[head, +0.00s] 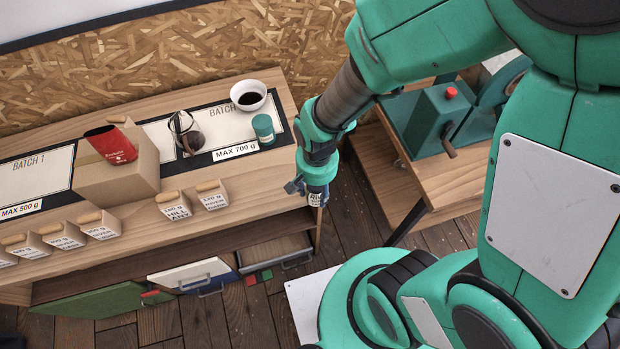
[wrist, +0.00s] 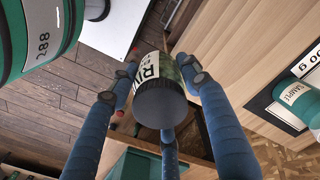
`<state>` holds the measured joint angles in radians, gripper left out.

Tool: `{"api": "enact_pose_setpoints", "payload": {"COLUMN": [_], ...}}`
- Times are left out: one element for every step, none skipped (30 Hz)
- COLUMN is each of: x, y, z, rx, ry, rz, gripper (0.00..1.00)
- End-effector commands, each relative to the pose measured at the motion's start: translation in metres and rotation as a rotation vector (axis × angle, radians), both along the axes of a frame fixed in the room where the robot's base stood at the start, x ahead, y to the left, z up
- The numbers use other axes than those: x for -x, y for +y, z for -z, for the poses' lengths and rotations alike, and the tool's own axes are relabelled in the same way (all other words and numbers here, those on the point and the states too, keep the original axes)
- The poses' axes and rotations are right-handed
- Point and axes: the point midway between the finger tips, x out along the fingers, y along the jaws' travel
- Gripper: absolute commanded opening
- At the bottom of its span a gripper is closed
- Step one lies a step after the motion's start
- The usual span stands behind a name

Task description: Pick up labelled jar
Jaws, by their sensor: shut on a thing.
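My gripper (head: 314,188) is over the floor, just off the right end of the wooden bench, in the head view. It is shut on a labelled jar (head: 316,199), of which only a small lettered part shows there. In the wrist view the jar (wrist: 160,100) sits between the blue fingers of my gripper (wrist: 160,85). Its dark round end faces the camera.
The bench (head: 180,92) carries a cardboard box (head: 120,185) with a red bag (head: 112,146), a white bowl (head: 248,96) with dark contents and a teal tin (head: 263,128). A green machine (head: 440,118) stands on a table to the right. Drawers below the bench hang open.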

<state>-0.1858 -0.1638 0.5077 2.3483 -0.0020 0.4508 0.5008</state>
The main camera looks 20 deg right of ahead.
Motion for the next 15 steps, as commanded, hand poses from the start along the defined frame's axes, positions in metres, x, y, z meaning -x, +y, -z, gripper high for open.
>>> {"api": "enact_pose_setpoints", "payload": {"x": [0.0028,0.004,0.0054,0.0064,0.0071,0.0079,0.0082,0.0084,0.0086,0.0087,0.0087,0.0086,0.0086,0.0086,0.0086], "y": [-0.0005,-0.0007,-0.0009,-0.0011,-0.0012,-0.0013,-0.0013,-0.0014,-0.0014,-0.0014,-0.0014,-0.0014,-0.0014,-0.0014,-0.0014], "z": [-0.0011,-0.0013,-0.0014,-0.0014,-0.0013,-0.0013,-0.0012,-0.0012,-0.0011,-0.001,-0.001,-0.001,-0.001,-0.001,-0.001], "rx": [-0.001,0.0,0.0,0.0,0.0,0.0,0.0,0.0,-0.001,-0.001,-0.001,-0.001,-0.001,-0.001,-0.001], "ry": [-0.001,-0.002,-0.002,-0.002,-0.002,-0.002,-0.002,-0.002,-0.001,-0.001,-0.001,-0.001,-0.001,-0.001,-0.001], "rz": [0.0,0.0,0.0,0.0,0.0,0.0,0.0,0.0,0.0,0.0,0.0,0.0,0.0,0.0,0.0], "gripper": [0.14,0.14,0.14,0.14,0.14,0.14,0.14,0.14,0.14,0.14,0.14,0.14,0.14,0.14,0.14]}}
